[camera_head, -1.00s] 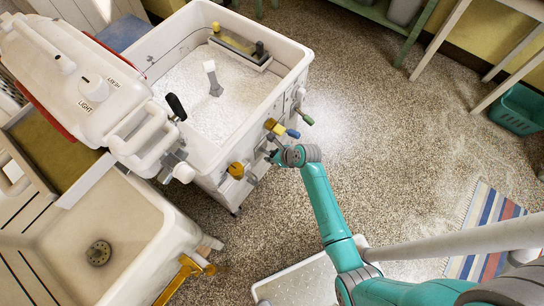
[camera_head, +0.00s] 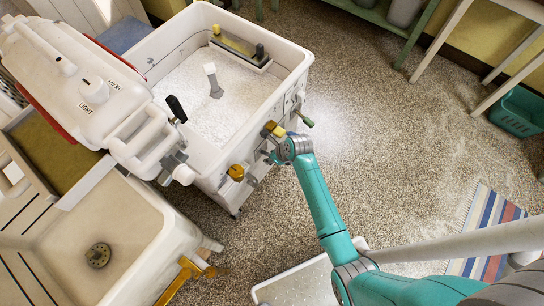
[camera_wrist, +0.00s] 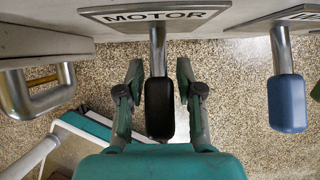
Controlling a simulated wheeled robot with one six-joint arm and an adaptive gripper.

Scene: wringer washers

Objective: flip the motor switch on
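The motor switch is a metal lever with a black grip (camera_wrist: 160,108), below a plate marked MOTOR (camera_wrist: 155,15) in the wrist view. It hangs between the two spread fingers of my gripper (camera_wrist: 159,76), which is open around it. A small gap shows on each side of the black grip. In the head view my gripper (camera_head: 272,156) is at the front wall of the white washer tub (camera_head: 207,162). The motor switch itself is hidden there by my gripper and wrist.
A blue-gripped lever (camera_wrist: 287,103) hangs to the right in the wrist view, and a metal handle (camera_wrist: 38,92) is to the left. In the head view, a yellow knob (camera_head: 237,172) and a green-tipped lever (camera_head: 306,121) flank my gripper.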

